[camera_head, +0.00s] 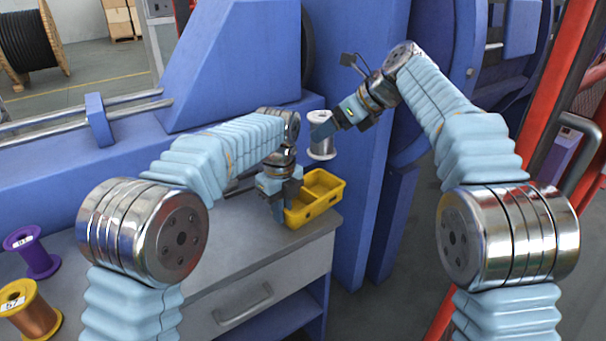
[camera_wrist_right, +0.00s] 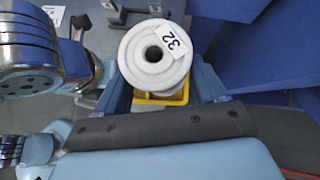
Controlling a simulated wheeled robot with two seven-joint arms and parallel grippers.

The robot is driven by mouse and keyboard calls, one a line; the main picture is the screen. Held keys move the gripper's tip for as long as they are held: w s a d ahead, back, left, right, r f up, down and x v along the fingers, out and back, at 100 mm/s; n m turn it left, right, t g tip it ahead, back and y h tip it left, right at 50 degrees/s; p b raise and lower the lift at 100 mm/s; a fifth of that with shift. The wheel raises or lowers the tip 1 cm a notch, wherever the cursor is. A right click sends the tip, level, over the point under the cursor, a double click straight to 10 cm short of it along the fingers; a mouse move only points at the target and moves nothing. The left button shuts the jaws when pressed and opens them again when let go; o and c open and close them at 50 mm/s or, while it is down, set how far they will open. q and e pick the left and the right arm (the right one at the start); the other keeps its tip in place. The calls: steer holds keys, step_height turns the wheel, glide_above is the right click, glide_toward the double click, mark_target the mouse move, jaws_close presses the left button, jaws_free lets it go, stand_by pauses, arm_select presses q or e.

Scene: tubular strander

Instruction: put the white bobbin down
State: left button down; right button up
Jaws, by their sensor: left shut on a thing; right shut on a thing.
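The white bobbin (camera_head: 321,146) is held upright in the air by my right gripper (camera_head: 324,129), above the back of the yellow bin (camera_head: 318,208). In the right wrist view the bobbin (camera_wrist_right: 151,73) shows its round top flange, centre hole and a label reading 32, between the two blue fingers. The yellow bin (camera_wrist_right: 148,101) shows below it there. My left gripper (camera_head: 281,204) is at the left side of the yellow bin and is shut on it; its fingertips are partly hidden. The bin stands on the grey bench top (camera_head: 215,240) near its right end.
A purple bobbin (camera_head: 35,255) and a copper bobbin (camera_head: 32,312) stand at the bench's left. The blue machine housing (camera_head: 235,70) rises behind the bench. A drawer (camera_head: 250,303) is under the top. A red post (camera_head: 560,90) stands at the right.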

steer(key=m, duration=0.1)
steer(key=f+t, duration=0.1)
steer(key=f+m+h, duration=0.1)
steer(key=shift+s+a+m+t, duration=0.25)
steer(key=shift+s+m+t, duration=0.05)
steer(key=shift+s, duration=0.1)
glide_toward(327, 180)
steer(key=a, duration=0.1)
steer(key=a+f, duration=0.1)
steer(key=a, duration=0.1)
steer(key=a+f, duration=0.1)
steer(key=a, duration=0.1)
steer(key=shift+a+f, duration=0.1)
steer(key=shift+a, duration=0.05)
steer(key=shift+f, duration=0.2)
arm_select(q)
steer(key=shift+s, duration=0.1)
arm_select(e)
steer(key=shift+s+f, duration=0.2)
steer(key=shift+f, duration=0.4)
steer(key=o, duration=1.5)
steer(key=shift+r, duration=0.3)
steer(key=v, duration=0.8)
steer(key=shift+w+a+r, duration=0.1)
steer(key=shift+a+r, duration=0.1)
steer(key=shift+a, duration=0.05)
